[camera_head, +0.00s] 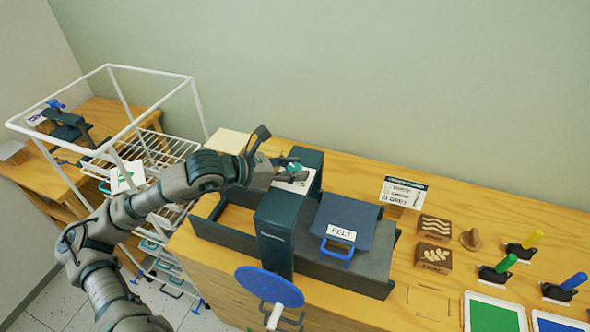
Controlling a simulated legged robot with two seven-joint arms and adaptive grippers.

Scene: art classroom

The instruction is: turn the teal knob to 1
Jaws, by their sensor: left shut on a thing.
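The teal knob (294,168) sits on top of the dark press (274,222), over a white dial plate (308,184). It is small and partly covered by my gripper. My left arm reaches in from the left, and my left gripper (289,172) is at the knob, shut on it. Most marks on the dial plate are hidden or too small, so I cannot read the knob's setting. My right gripper is not in view.
A blue handwheel (270,286) is on the press's front. A dark block labelled FELT (345,222) lies on the press bed. A white wire rack (150,150) stands left, near my arm. Stamps, brayers and ink trays (494,314) occupy the table's right side.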

